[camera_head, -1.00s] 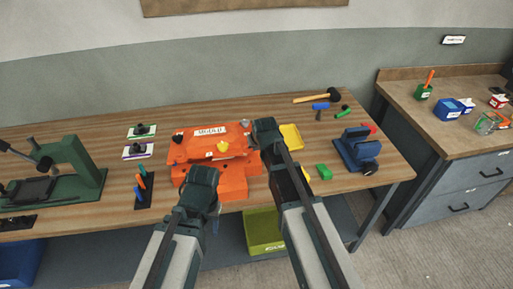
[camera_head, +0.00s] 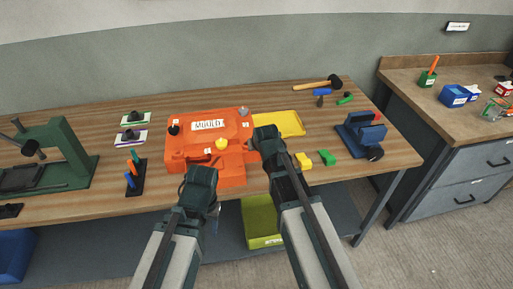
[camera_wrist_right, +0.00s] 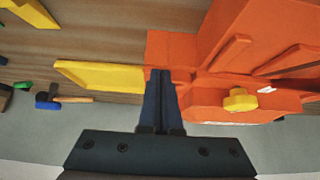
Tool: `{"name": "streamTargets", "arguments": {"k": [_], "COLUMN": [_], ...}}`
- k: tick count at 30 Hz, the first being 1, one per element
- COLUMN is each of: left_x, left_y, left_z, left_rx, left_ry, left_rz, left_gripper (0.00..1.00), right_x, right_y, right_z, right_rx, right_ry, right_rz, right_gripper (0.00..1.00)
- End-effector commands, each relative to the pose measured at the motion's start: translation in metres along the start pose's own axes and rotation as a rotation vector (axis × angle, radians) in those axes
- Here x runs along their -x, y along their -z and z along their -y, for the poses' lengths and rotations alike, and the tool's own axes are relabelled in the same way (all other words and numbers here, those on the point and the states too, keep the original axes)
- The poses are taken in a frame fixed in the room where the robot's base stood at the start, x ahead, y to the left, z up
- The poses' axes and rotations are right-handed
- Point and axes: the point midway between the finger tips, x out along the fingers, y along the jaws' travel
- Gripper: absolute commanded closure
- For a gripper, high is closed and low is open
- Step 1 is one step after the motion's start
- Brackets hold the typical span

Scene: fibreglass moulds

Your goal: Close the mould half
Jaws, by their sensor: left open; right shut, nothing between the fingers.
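The orange mould (camera_head: 237,131), labelled MOULD, lies on the wooden bench, with a yellow knob (camera_head: 221,145) near its middle. I cannot tell how far its halves stand apart. It also shows in the right wrist view (camera_wrist_right: 215,108), with ribs and the yellow knob (camera_wrist_right: 240,99). My left gripper (camera_head: 197,180) is in front of the mould's front edge; it is open, its fingertips mostly hidden by its own body. My right gripper (camera_head: 264,136) is at the mould's right side, shut and empty. Its fingertips (camera_wrist_right: 160,74) overlap the mould's edge; contact is unclear.
A yellow tray (camera_head: 290,119) lies behind and right of my right gripper. Yellow (camera_head: 303,160) and green (camera_head: 327,157) blocks, a blue vise (camera_head: 355,136) and a hammer (camera_head: 320,86) are further right. A green press (camera_head: 70,150) stands left. A green bin (camera_head: 259,225) is below.

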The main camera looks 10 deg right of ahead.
Motion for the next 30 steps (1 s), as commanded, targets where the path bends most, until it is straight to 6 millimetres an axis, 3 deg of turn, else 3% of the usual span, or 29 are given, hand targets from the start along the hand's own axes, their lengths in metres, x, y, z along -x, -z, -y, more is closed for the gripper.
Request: {"name": "streamTargets", "arguments": {"k": [8, 17, 30], "left_x": [0.008, 0.042, 0.104], "left_y": [0.0, -0.003, -0.006], "left_z": [0.001, 0.004, 0.01], "left_rx": [0.0, 0.0, -0.001], "left_ry": [0.0, 0.0, 0.0], "left_rz": [0.0, 0.0, 0.0], "left_gripper": [0.5, 0.5, 0.5], "right_x": [0.005, 0.033, 0.121], "right_y": [0.005, 0.026, 0.018], "right_z": [0.0, -0.002, -0.002], "right_rx": [0.0, 0.0, 0.0], "right_ry": [0.0, 0.0, 0.0], "right_rz": [0.0, -0.001, -0.001], "right_gripper": [1.0, 1.0, 1.0]}}
